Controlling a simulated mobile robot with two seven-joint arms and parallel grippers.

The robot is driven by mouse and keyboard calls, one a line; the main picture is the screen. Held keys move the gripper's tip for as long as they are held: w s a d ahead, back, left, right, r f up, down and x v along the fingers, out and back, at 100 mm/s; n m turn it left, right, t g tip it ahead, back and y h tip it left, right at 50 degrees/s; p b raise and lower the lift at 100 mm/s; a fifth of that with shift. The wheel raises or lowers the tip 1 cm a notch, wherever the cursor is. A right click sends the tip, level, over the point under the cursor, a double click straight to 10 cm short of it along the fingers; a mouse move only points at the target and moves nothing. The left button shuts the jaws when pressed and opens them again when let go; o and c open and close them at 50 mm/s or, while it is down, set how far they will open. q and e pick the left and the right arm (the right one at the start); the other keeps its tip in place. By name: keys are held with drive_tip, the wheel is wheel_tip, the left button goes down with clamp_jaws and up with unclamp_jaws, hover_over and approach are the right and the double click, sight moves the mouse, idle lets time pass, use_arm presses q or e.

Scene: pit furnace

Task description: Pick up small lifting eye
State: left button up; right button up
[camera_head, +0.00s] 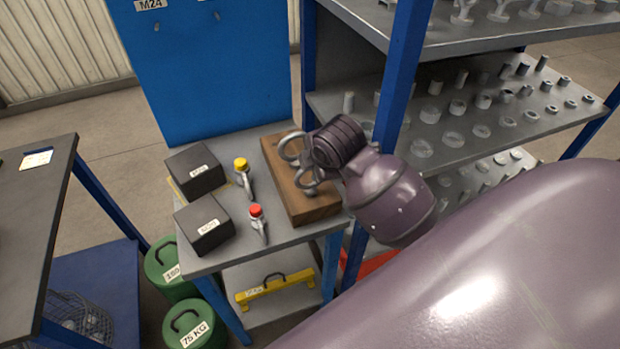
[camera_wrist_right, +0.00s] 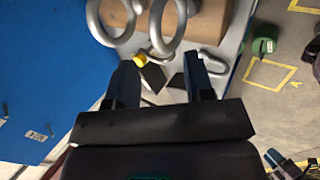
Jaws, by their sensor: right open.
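A wooden block (camera_head: 298,200) stands on the grey table and carries upright grey metal lifting eyes. One eye (camera_head: 290,147) is at the back and another eye (camera_head: 306,178) nearer the front. In the right wrist view the rings appear as a left ring (camera_wrist_right: 92,22) and a right ring (camera_wrist_right: 155,38) beyond the fingers. I cannot tell for certain which is the small one. My right gripper (camera_wrist_right: 160,70) is open and empty, with its fingers pointing toward the rings and block. In the head view its fingertips are hidden by my wrist.
Two black boxes (camera_head: 196,170) and yellow- and red-topped metal pieces (camera_head: 257,222) lie left of the block. A blue panel (camera_head: 205,75) stands behind the table. A shelf with many metal parts (camera_head: 440,120) is at right, its blue post close to my wrist.

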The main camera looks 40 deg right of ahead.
drive_tip(key=shift+x, duration=3.5)
drive_tip(key=shift+w+r, duration=0.1)
drive_tip(key=shift+c, duration=0.3)
clamp_jaws()
